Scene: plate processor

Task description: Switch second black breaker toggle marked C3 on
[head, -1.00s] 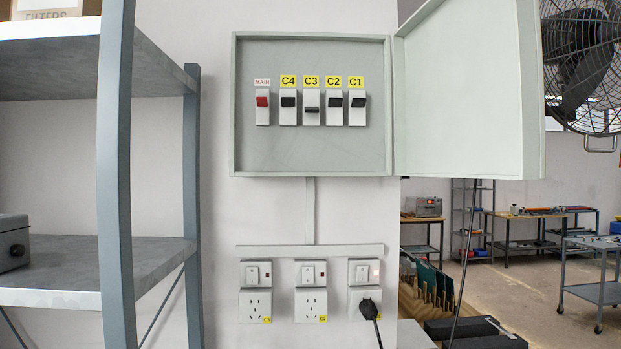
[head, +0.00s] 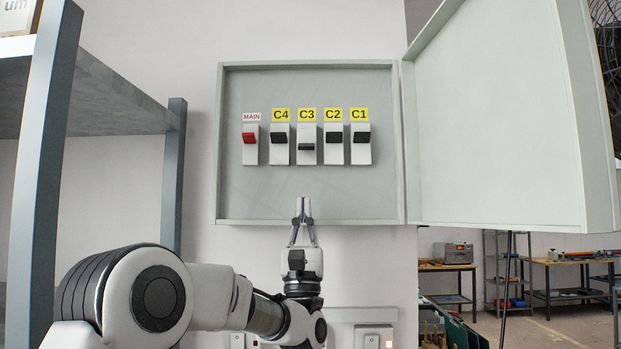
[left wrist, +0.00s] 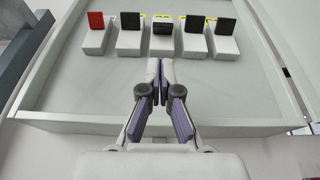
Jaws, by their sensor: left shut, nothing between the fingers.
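The C3 breaker (head: 306,146) is the middle one in the open grey breaker box, under a yellow C3 label (head: 307,115). Its black toggle sits lower than those of its neighbours. In the left wrist view the C3 breaker (left wrist: 162,41) stands just beyond my fingertips. My left gripper (head: 303,208) is shut and empty, pointing up at the box's lower edge, below C3 and apart from it. It also shows in the left wrist view (left wrist: 160,70). My right gripper is not in view.
The red MAIN breaker (head: 250,145) and the C4 breaker (head: 279,144) stand left of C3; the C2 breaker (head: 333,144) and C1 breaker (head: 361,144) stand right. The box door (head: 500,130) is swung open to the right. A shelf post (head: 174,165) stands at left.

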